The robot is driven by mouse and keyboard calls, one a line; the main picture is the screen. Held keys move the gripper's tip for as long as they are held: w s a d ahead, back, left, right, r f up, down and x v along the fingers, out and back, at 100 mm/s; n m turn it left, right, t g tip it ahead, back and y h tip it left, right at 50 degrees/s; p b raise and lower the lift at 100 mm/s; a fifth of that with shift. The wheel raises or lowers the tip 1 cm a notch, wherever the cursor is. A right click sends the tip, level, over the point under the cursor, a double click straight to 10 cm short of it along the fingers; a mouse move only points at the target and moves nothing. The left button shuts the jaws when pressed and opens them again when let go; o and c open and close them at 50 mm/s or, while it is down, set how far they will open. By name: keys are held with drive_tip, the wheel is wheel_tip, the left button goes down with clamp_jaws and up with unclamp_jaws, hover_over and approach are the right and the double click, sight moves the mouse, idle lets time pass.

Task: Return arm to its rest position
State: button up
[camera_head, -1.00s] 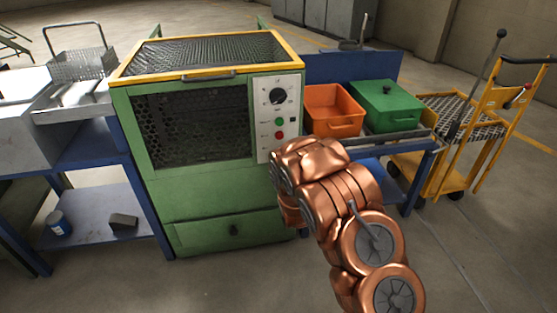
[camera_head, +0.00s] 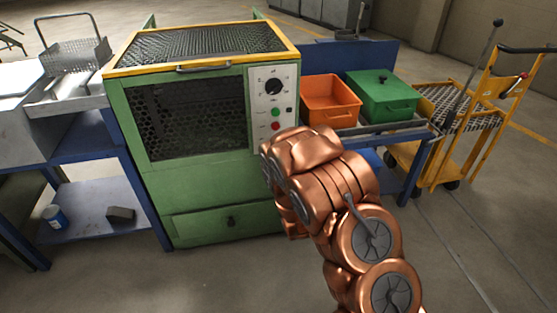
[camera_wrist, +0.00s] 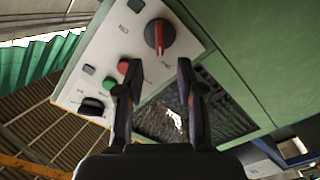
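My copper-coloured arm (camera_head: 335,195) is bent in front of the furnace's right side in the head view. It overlaps the lower part of the control panel in that picture. My gripper (camera_wrist: 157,66) shows in the wrist view with its two black fingers apart and nothing between them. The white control panel (camera_wrist: 100,50) with its dark knob and red line, red button and green button lies beyond the fingers. The fingers appear clear of it, but the exact gap is hard to tell. The gripper itself is hidden behind the arm in the head view.
The green furnace (camera_head: 160,205) has a yellow-edged mesh top. An orange bin (camera_head: 331,100) and a green lidded box (camera_head: 383,97) stand on the blue bench to its right. A yellow trolley (camera_head: 440,160) is farther right. Floor at the front right is clear.

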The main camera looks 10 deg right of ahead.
idle(0.4)
drive_tip(key=s+d+r+m+g+h+p, duration=0.1)
drive_tip(key=s+r+m+g+p, duration=0.25)
drive_tip(key=s+r+p, duration=0.35)
drive_tip(key=s+d+r+m+g+h+p, duration=0.1)
drive_tip(key=s+d+r+m+g+p, duration=0.15)
drive_tip(key=r+g+p, duration=0.4)
drive_tip(key=s+a+r+m+g+p, duration=0.1)
drive_tip(key=s+r+g+p, duration=0.2)
drive_tip(key=s+r, duration=0.5)
drive_tip(key=s+a+r+m+g+y+p, duration=0.1)
drive_tip(key=s+r+g+p, duration=0.2)
drive_tip(key=s+r, duration=0.6)
drive_tip(key=s+a+r+m+g+y+p, duration=0.1)
drive_tip(key=s+r+g+p, duration=0.2)
drive_tip(key=s, duration=2.1)
drive_tip(key=shift+a+r+g+p, duration=0.2)
drive_tip(key=shift+r+g+p, duration=0.2)
drive_tip(key=shift+r+p, duration=1.75)
drive_tip(key=shift+r+b, duration=0.65)
drive_tip(key=shift+b, duration=0.05)
drive_tip(key=shift+c, duration=0.2)
